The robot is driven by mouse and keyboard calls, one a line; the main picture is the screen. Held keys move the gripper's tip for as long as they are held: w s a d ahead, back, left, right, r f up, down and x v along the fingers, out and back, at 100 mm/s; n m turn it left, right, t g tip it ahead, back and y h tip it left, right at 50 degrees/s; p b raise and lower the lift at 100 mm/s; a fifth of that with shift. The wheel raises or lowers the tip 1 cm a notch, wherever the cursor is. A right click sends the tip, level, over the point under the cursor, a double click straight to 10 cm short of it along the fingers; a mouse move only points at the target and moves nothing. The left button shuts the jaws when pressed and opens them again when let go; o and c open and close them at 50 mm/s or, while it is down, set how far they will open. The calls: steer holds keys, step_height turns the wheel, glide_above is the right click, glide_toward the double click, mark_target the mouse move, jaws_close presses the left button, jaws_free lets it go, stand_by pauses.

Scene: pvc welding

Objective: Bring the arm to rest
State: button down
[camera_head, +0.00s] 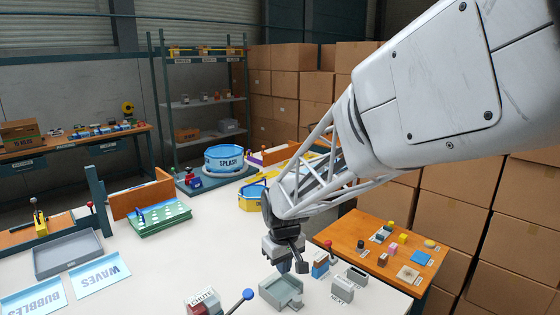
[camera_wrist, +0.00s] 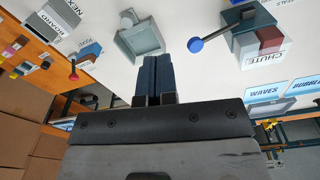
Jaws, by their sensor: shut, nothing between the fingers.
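My gripper (camera_head: 284,266) hangs above the white table (camera_head: 142,278), at the end of the white arm that comes in from the upper right. In the wrist view its two dark blue fingers (camera_wrist: 152,75) are pressed together with nothing between them. A grey-green open fixture (camera_head: 281,291) stands on the table just below and beside the fingers in the head view; it also shows past the fingertips in the wrist view (camera_wrist: 140,40). I cannot tell the exact height of the fingers over the table.
A blue-knobbed lever (camera_head: 247,295) and a red and grey chute block (camera_head: 203,303) stand near the gripper. A red-knobbed lever (camera_head: 328,246) and a grey NEXT block (camera_head: 343,289) are to its right. Stacked cartons (camera_head: 456,200) stand at right.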

steer(key=s+d+r+m, duration=0.2)
steer(key=s+d, duration=0.4)
steer(key=s, duration=0.3)
steer(key=s+d+r+m+t, duration=0.1)
steer(key=s+d+r, duration=0.3)
steer(key=s, duration=0.5)
steer(key=s+d+r+m+t, duration=0.1)
steer(key=s+d+r+m, duration=0.2)
steer(key=s+d, duration=0.4)
steer(key=shift+s+d+r+m, duration=0.4)
steer(key=shift+s+r, duration=0.15)
steer(key=shift+s, duration=0.5)
stand_by(0.5)
